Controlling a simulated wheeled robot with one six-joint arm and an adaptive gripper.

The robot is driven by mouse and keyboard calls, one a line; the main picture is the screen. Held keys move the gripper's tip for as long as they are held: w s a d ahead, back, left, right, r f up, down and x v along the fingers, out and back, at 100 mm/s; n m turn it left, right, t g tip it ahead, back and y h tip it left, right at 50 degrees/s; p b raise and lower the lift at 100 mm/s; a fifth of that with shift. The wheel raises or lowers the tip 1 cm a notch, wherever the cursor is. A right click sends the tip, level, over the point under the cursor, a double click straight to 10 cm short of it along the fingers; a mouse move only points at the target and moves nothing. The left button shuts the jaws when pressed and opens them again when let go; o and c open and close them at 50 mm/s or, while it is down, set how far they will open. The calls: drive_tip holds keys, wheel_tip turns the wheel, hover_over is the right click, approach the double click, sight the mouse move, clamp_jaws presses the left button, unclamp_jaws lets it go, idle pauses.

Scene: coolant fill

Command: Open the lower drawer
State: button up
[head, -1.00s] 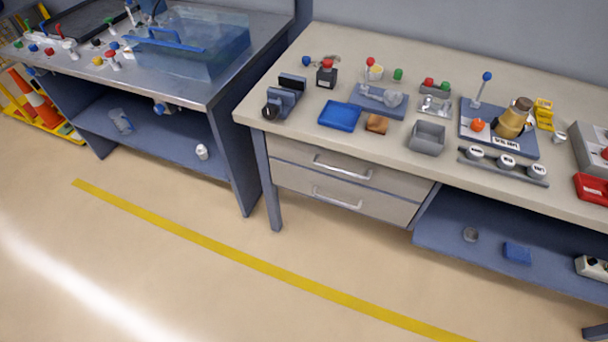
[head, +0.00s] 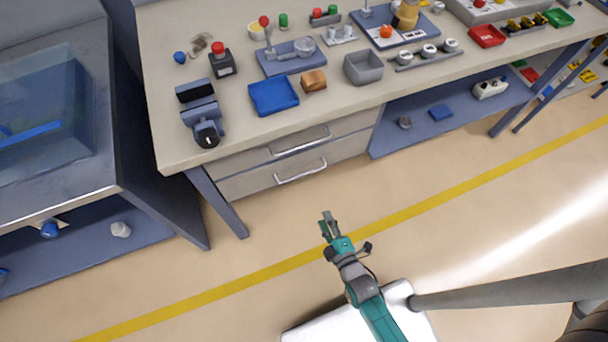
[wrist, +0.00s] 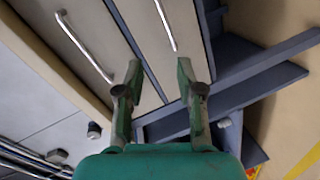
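The lower drawer (head: 250,183) is the bottom front of a two-drawer unit under the beige worktop, and it looks shut. Its silver bar handle (head: 301,172) faces the floor area where my arm is. The upper drawer (head: 255,160) above it also looks shut. My gripper (head: 327,218) is in front of the drawers, apart from the lower handle. In the wrist view, my gripper (wrist: 158,70) is open and empty, with both fingertips spread. The lower handle (wrist: 166,25) shows beyond the fingertips, and the upper handle (wrist: 84,46) lies further left.
A blue table leg (head: 218,203) stands left of the drawers. A blue lower shelf (head: 400,139) extends to their right. The worktop (head: 220,125) carries a blue tray (head: 274,96), a grey bin (head: 363,68) and other items. The floor before the drawers is clear, with a yellow line (head: 220,289).

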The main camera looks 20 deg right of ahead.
sight(300, 175)
drive_tip(key=w+f+n, duration=0.1)
drive_tip(key=w, duration=0.5)
drive_tip(key=w+f+n, duration=0.1)
drive_tip(key=w+f, duration=0.1)
drive_tip(key=w, duration=0.5)
drive_tip(key=w+f+n, duration=0.2)
drive_tip(key=w, duration=0.5)
drive_tip(key=shift+w+a+f, duration=0.1)
drive_tip(key=shift+w+f, duration=0.1)
drive_tip(key=shift+f, duration=0.05)
clamp_jaws()
